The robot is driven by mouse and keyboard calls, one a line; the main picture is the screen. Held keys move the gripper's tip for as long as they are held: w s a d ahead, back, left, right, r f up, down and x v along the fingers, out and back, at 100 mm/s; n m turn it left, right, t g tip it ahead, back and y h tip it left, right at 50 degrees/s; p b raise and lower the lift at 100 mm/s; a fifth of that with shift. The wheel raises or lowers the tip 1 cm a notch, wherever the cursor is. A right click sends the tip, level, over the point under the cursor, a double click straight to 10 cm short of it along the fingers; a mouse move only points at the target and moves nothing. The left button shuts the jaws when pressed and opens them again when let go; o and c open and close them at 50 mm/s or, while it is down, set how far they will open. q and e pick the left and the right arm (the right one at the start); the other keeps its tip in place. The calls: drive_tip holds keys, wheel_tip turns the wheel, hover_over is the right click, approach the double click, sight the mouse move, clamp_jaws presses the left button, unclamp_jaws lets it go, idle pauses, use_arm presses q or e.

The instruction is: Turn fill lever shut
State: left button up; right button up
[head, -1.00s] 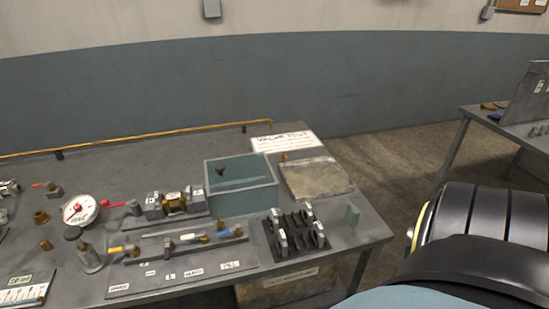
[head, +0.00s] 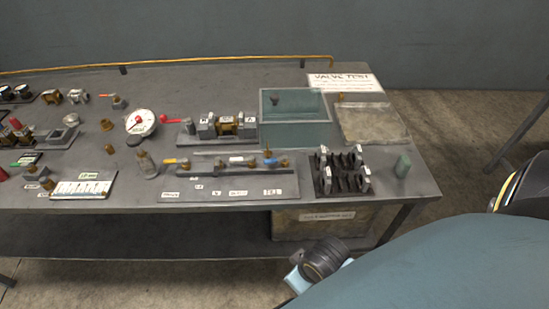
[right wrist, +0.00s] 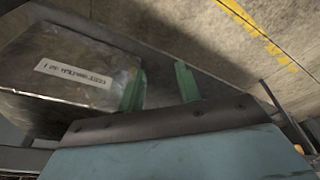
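A valve row on a dark plate (head: 235,188) lies along the front of the bench. It has an orange-yellow lever (head: 174,160) at its left and a blue lever (head: 272,162) at its right. A red lever (head: 170,120) stands behind, left of a clamped brass valve (head: 227,125). The labels are too small to read, so I cannot tell which is the fill lever. My right gripper (right wrist: 160,87) is open and empty in the right wrist view, its two green fingers apart, below bench height near a labelled box. My left gripper is not in view.
A dial gauge (head: 141,123), a teal tank (head: 296,136) and a black rack (head: 341,185) stand on the bench (head: 200,87).

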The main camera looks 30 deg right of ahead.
sight(271, 160)
drive_tip(key=w+a+r+n+y, duration=0.1)
drive_tip(key=w+a+r+n, duration=0.2)
drive_tip(key=r, duration=0.7)
drive_tip(key=w+d+r+n, duration=0.2)
drive_tip(key=w+n, duration=0.1)
drive_tip(key=w, duration=0.2)
drive_tip(key=w+d+r+n+g+y, duration=0.1)
drive_tip(key=w+d+r+n, duration=0.2)
drive_tip(key=w, duration=0.2)
drive_tip(key=w+d+r+n+y, duration=0.1)
drive_tip(key=w+d+r+n, duration=0.1)
drive_tip(key=w, duration=0.3)
drive_tip(key=shift+w+d+r+n+g, duration=0.1)
drive_tip(key=shift+d+r+n+g, duration=0.3)
drive_tip(key=shift+r, duration=0.15)
drive_tip(key=w+d+r+y, duration=0.1)
drive_tip(key=w+d+r, duration=0.4)
drive_tip(key=d+r, duration=0.45)
drive_tip(key=shift+n, duration=0.3)
drive_tip(key=x, duration=0.8)
drive_tip(key=a+b+x, duration=0.1)
drive_tip(key=x, duration=0.3)
drive_tip(key=shift+s+a+f, duration=0.1)
drive_tip(key=shift+f, duration=0.05)
drive_tip(key=shift+c, duration=0.4)
clamp_jaws()
